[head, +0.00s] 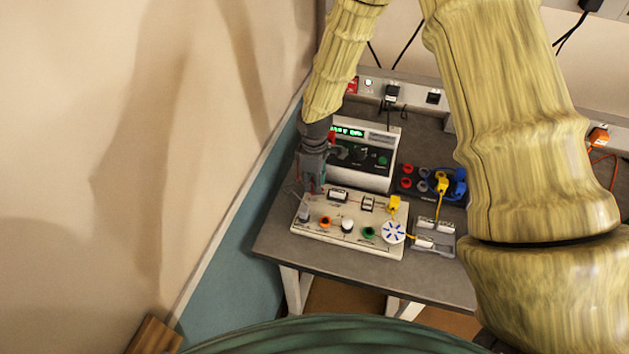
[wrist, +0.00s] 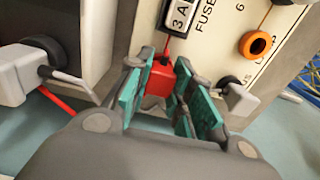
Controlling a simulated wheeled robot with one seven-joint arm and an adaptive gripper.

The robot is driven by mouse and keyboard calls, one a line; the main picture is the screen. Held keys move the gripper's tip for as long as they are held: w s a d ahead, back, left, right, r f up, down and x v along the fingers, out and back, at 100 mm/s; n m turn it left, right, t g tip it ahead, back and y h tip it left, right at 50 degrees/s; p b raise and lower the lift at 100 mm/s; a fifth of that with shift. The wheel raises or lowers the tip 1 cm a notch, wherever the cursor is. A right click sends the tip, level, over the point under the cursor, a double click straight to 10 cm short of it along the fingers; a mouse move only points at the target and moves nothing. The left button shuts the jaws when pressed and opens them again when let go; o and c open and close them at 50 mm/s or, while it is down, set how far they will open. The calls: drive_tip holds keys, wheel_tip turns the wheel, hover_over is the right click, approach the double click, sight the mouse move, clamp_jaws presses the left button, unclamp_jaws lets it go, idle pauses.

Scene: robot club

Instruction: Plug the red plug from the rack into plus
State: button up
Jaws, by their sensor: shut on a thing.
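My gripper (head: 312,172) is at the left end of the cream panel (head: 330,240). In the wrist view its teal-padded fingers (wrist: 160,95) are shut on a red plug (wrist: 161,76), which is right at the panel's edge below the fuse. I cannot tell whether the plug touches the panel. Lettering ending in "US" (wrist: 246,88) shows beside a dark round socket (wrist: 228,83). A light grey block (wrist: 240,99) stands at that socket, and it also shows in the head view (head: 304,214). The black rack (head: 416,196) holds red, grey and blue pieces.
A white meter box (head: 366,178) with a green display stands behind the panel. The wall is left.

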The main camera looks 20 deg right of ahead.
drive_tip(key=shift+f, duration=0.1)
idle(0.3)
drive_tip(key=o, duration=1)
drive_tip(key=shift+o, duration=0.2)
wheel_tip(320, 180, up, 12)
drive_tip(key=shift+f, duration=0.1)
